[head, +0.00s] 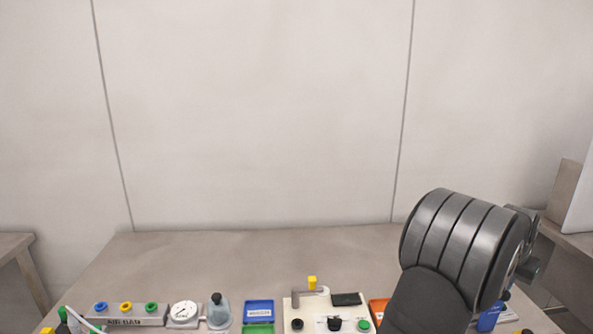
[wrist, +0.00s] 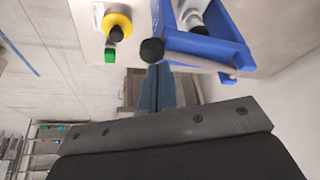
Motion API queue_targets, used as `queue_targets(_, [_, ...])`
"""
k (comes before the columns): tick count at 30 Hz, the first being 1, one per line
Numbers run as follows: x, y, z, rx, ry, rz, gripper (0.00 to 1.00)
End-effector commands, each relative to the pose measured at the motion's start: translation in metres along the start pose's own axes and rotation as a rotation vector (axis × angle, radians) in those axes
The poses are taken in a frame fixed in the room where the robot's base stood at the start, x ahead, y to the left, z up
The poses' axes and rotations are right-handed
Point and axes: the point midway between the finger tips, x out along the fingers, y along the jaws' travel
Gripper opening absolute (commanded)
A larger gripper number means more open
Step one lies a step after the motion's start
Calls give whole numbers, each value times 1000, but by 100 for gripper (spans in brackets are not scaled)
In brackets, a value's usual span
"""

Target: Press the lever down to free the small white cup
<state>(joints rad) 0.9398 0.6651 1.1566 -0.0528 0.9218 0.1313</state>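A blue stand (wrist: 205,45) at the top of the wrist view holds a white and grey part, likely the small white cup (wrist: 192,14), cut off by the picture edge. A black ball knob (wrist: 152,50), apparently the lever's end, sits at the stand's left side. My gripper (wrist: 157,68) shows two blue-grey fingers side by side with only a thin seam, so it looks shut and empty. Its tips lie just beside or under the knob; I cannot tell if they touch. In the head view my arm covers this area; part of a blue thing (head: 490,318) shows beside it.
In the head view, a gauge (head: 184,311), a blue tray (head: 258,311) and a cream panel (head: 308,325) line the front. The table behind (head: 250,265) is clear.

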Motion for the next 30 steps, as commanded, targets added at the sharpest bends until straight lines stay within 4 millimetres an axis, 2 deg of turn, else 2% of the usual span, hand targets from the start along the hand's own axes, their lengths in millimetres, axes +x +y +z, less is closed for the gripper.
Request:
queue_targets(7, [-4,0,-2,0,-1,0,0])
queue_targets(30, [-62,0,-27,0,0,0,0])
